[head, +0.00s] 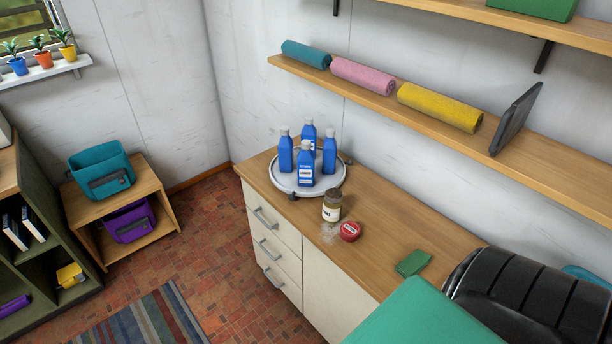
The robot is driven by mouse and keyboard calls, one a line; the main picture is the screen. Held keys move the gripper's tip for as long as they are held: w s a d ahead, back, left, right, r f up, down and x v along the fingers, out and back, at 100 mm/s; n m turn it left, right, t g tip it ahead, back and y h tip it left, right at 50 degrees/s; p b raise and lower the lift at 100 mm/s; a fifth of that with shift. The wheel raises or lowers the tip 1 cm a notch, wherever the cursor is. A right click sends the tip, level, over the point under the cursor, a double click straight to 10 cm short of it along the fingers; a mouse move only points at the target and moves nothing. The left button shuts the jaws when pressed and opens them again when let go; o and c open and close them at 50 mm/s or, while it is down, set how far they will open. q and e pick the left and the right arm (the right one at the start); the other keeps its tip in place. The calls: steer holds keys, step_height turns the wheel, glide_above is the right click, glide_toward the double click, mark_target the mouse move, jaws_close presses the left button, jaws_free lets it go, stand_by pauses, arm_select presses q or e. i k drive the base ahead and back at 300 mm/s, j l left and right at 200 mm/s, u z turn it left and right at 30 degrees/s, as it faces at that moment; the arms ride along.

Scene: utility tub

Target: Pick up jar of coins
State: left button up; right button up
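A small jar (332,207) with a brownish upper part and a pale label stands upright on the wooden counter (385,235), near its front edge. It is the only jar I see; I cannot make out whether coins are in it. A round red item (350,231) with a pale label, perhaps a lid, lies just right of and in front of it. Neither of my grippers shows in the head view.
A round white tray (283,187) with several blue bottles (306,166) stands behind and left of the jar. Pale specks lie before the jar. A green cloth or sponge (413,263), a green block (425,318) and a black ribbed object (520,300) are to the right.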

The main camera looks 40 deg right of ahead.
mark_target(333, 201)
steer(key=i, duration=1.65)
steer(key=i+z, duration=0.25)
steer(key=i, duration=0.15)
steer(key=i+j+z, duration=0.5)
steer(key=i, duration=0.2)
steer(key=l+z, duration=0.1)
steer(key=z, duration=1.75)
